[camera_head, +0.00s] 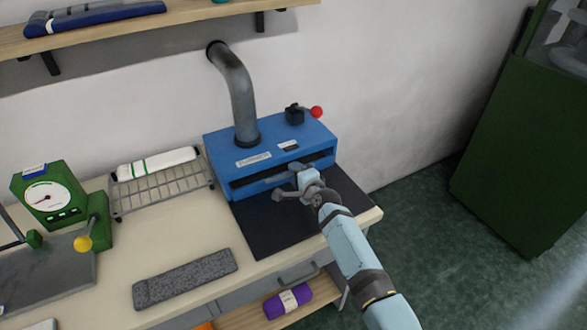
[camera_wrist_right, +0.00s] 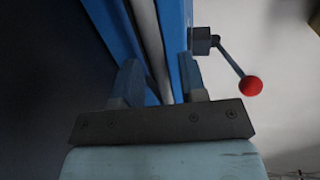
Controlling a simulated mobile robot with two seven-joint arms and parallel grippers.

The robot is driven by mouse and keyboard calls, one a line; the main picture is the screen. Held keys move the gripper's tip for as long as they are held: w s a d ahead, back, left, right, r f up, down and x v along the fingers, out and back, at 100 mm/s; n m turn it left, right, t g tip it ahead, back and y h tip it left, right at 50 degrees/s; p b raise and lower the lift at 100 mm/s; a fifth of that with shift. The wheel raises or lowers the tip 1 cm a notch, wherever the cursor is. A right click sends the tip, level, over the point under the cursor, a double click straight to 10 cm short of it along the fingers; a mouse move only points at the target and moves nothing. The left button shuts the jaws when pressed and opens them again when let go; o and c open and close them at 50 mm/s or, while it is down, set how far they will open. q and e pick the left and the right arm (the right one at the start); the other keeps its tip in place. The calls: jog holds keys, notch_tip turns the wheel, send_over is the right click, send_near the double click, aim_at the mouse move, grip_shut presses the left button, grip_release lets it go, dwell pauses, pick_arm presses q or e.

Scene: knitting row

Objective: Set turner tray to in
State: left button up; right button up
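The turner (camera_head: 262,142) is a blue box with a label and a dark slot along its front, standing on the workbench against the wall. A blue bar (camera_head: 262,186), apparently the tray's front edge, runs along the slot; I cannot tell how far in the tray is. My right gripper (camera_head: 290,190) is at the right part of this front. In the wrist view its two fingers (camera_wrist_right: 158,85) are apart, with blue and grey strips of the turner seen between them. I cannot tell whether they touch. My left gripper is in neither view.
A red-knobbed lever (camera_head: 316,112) sits on top of the turner, beside a grey pipe (camera_head: 238,95). A dark mat (camera_head: 265,228) lies before it. A wire rack (camera_head: 160,190), a grey fabric strip (camera_head: 184,279) and a green dial gauge (camera_head: 50,197) are further left.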

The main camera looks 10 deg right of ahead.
jog(key=p+v, duration=0.6)
jog(key=v, duration=0.6)
jog(key=s+d+f+n+g, duration=0.1)
jog(key=s+n, duration=0.4)
jog(key=s, duration=0.5)
jog(key=s+d+f+n+g+h, duration=0.1)
jog(key=s+d+f+n, duration=0.1)
jog(key=s+n, duration=0.4)
jog(key=s+d+f+n+g+h, duration=0.1)
jog(key=s+n, duration=0.5)
jog(key=s, duration=1)
notch_tip(320, 180, down, 3)
jog(key=shift+d+r+g, duration=0.25)
jog(key=shift+d+g, duration=0.05)
jog(key=shift+d, duration=0.4)
